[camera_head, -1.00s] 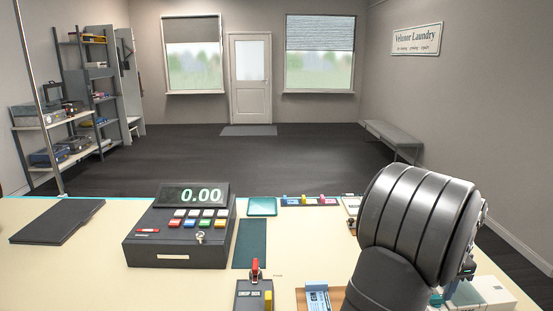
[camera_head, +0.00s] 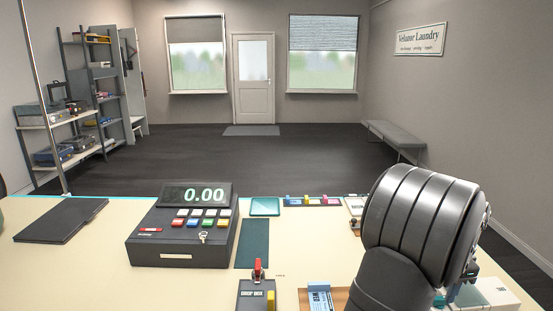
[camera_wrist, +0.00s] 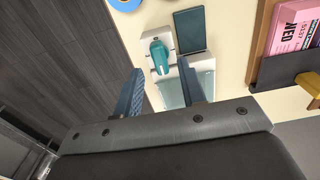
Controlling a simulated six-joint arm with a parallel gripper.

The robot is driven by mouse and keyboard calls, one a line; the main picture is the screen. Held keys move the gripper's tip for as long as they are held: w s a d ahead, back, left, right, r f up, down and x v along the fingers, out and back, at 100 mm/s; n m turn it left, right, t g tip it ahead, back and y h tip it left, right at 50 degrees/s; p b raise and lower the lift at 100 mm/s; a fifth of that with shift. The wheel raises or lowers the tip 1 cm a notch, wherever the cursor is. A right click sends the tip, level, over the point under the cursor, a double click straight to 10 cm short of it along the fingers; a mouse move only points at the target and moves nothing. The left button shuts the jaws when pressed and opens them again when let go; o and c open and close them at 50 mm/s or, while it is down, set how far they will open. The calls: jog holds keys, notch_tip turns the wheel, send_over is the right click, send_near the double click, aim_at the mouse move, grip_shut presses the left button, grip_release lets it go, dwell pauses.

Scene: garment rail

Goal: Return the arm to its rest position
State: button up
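My arm (camera_head: 420,225) stands at the right front of the counter in the head view, raised over it, and hides most of my gripper there. In the wrist view my gripper (camera_wrist: 160,66) has its two blue-grey fingers apart. I see nothing held between them. Beyond the fingertips, on the counter, lies a white device (camera_wrist: 176,40) with a teal part. I cannot tell the exact gap between fingers and device.
In the wrist view a dark holder with a pink card (camera_wrist: 292,28) is at right, dark floor (camera_wrist: 60,60) at left.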

notch_tip(320, 180, up, 14)
notch_tip(320, 180, down, 17)
jog(key=n, duration=0.6)
jog(key=shift+n, duration=0.4)
jog(key=n, duration=0.5)
jog(key=shift+n, duration=0.3)
